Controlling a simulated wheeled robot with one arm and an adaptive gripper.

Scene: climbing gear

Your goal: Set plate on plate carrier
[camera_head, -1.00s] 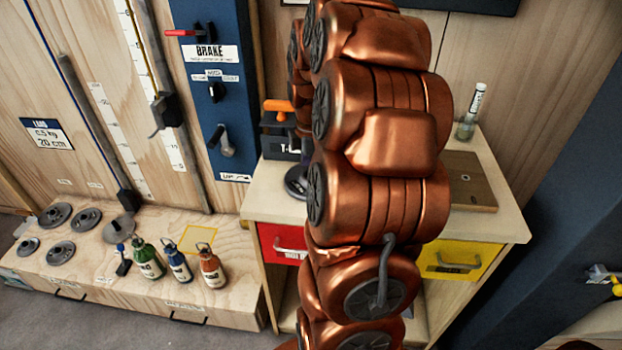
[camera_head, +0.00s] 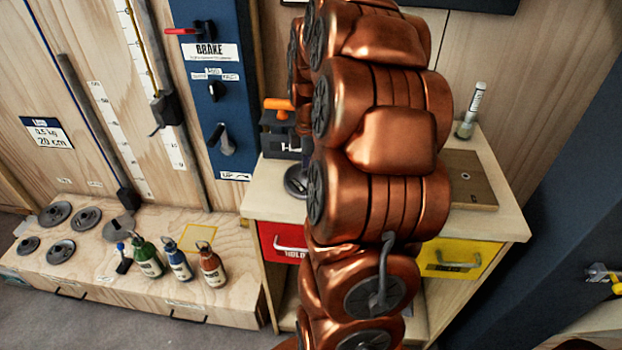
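Several round dark grey plates lie on the low wooden bench at the lower left, among them a back-left plate (camera_head: 55,214), a back-right plate (camera_head: 87,219), a front-left plate (camera_head: 28,246) and a front-right plate (camera_head: 60,251). A lighter grey disc (camera_head: 119,229) lies right of them, below a dark block (camera_head: 128,200) at the foot of a slanted rod. I cannot tell for sure which part is the plate carrier. My gripper is not visible; my copper arm fills the middle of the view and hides part of the workbench.
Green (camera_head: 147,258), blue (camera_head: 177,262) and orange (camera_head: 211,266) bottles stand on the low bench, right of a small blue-topped stand (camera_head: 123,260). A yellow-outlined square (camera_head: 197,238) behind them is empty. A workbench (camera_head: 272,190) with red and yellow drawers stands behind my arm.

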